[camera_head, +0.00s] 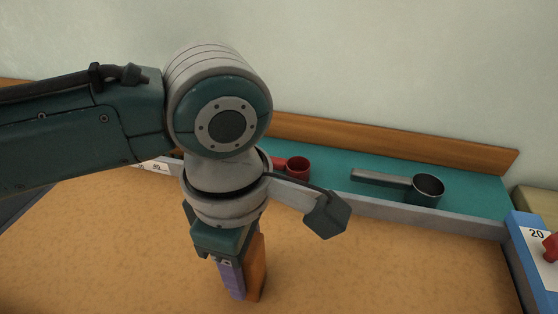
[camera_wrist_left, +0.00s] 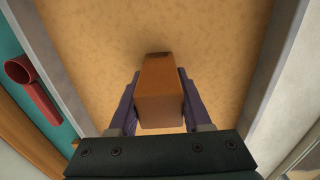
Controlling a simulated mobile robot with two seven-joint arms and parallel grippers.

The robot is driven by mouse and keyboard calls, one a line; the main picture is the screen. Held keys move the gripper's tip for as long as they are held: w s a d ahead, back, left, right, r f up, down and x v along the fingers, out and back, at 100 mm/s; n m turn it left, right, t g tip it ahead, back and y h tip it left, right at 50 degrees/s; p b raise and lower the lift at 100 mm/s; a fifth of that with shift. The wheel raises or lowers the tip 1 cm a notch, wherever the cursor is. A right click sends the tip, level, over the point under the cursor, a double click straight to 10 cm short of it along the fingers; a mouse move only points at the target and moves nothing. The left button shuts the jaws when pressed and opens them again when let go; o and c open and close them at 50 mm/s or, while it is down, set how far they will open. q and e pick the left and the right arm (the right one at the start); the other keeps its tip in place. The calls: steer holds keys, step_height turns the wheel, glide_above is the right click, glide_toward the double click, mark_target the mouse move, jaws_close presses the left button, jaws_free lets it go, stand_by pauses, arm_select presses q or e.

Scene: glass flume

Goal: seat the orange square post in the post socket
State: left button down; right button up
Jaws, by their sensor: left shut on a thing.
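The orange square post (camera_head: 257,266) is held by my left gripper (camera_head: 238,284) in the head view, low over the tan sandy bed. In the left wrist view the post (camera_wrist_left: 161,92) stands out between the two purple fingers of the left gripper (camera_wrist_left: 160,108), which touch its sides. Whether its lower end touches the bed is hard to tell. I cannot make out the post socket in either view. My right gripper is not in view.
A grey wall edge (camera_head: 400,213) runs behind the tan bed (camera_head: 380,265). Beyond it a teal shelf (camera_head: 470,195) holds a red cup (camera_head: 298,168) and a dark, long-handled cup (camera_head: 428,188). The bed right of my gripper is clear.

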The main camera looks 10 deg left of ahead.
arm_select(q)
steer(key=shift+f, duration=0.1)
steer(key=shift+c, duration=1.7)
jaws_free()
